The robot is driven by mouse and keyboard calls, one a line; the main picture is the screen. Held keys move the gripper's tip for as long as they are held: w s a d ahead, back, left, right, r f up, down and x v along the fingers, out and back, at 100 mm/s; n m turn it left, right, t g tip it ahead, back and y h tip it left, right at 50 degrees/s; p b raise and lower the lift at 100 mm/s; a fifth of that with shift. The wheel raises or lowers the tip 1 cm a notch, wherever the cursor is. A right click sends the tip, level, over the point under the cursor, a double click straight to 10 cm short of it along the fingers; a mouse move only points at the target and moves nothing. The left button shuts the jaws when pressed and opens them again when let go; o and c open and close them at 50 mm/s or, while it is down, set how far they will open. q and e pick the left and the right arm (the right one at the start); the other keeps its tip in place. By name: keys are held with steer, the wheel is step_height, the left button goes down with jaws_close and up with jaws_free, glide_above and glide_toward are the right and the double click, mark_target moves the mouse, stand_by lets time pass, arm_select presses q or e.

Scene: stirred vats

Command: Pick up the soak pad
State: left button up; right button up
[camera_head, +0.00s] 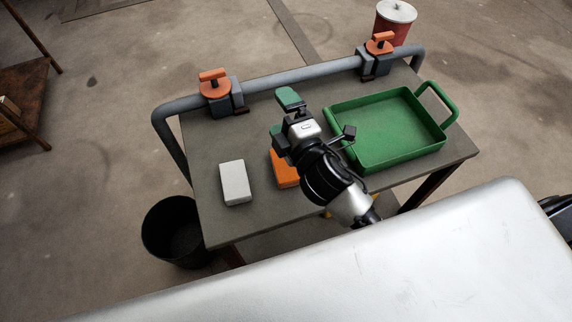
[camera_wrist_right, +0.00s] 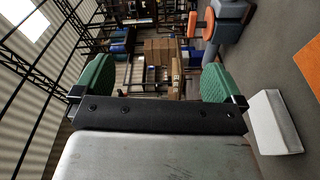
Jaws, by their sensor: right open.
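A pale grey-white block (camera_head: 235,182) lies flat on the grey table at its left front. An orange block (camera_head: 284,170) lies to its right, partly hidden behind my right arm. I cannot tell for certain which of the two is the soak pad. My right gripper (camera_head: 284,118) is open and empty above the table, with green finger pads, beyond the orange block in the picture. In the right wrist view nothing is between its fingers (camera_wrist_right: 156,78); the white block (camera_wrist_right: 273,122) and part of the orange block (camera_wrist_right: 309,66) show at the right. My left gripper is not in view.
A green tray (camera_head: 441,143) with handles stands on the table's right side. A grey pipe (camera_head: 300,76) with two orange-handled valves (camera_head: 214,84) (camera_head: 379,44) runs along the back edge. A black bin (camera_head: 160,232) stands by the left front; a red can (camera_head: 394,24) stands beyond the table.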

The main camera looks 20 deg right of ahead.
steer(key=s+a+r+n+g+y, duration=0.1)
steer(key=a+r+n+g+y, duration=0.25)
steer(key=a+n+y, duration=0.7)
steer(key=s+a+r+n+g+y, duration=0.25)
steer(key=r+n+y, duration=0.25)
steer(key=n, duration=1)
steer(key=n+g+h, duration=1.2)
steer(key=n+h, duration=0.7)
steer(key=n, duration=0.9)
glide_toward(286, 166)
steer(key=shift+d+f+y, duration=0.1)
steer(key=shift+d+y, duration=0.15)
steer(key=shift+d, duration=0.1)
step_height(286, 166, down, 5)
steer(key=shift+d+r, duration=0.1)
steer(key=shift+r, duration=0.1)
steer(key=shift+w+f, duration=0.1)
steer(key=shift+f, duration=2.8)
steer(key=c, duration=1)
step_height(286, 166, up, 10)
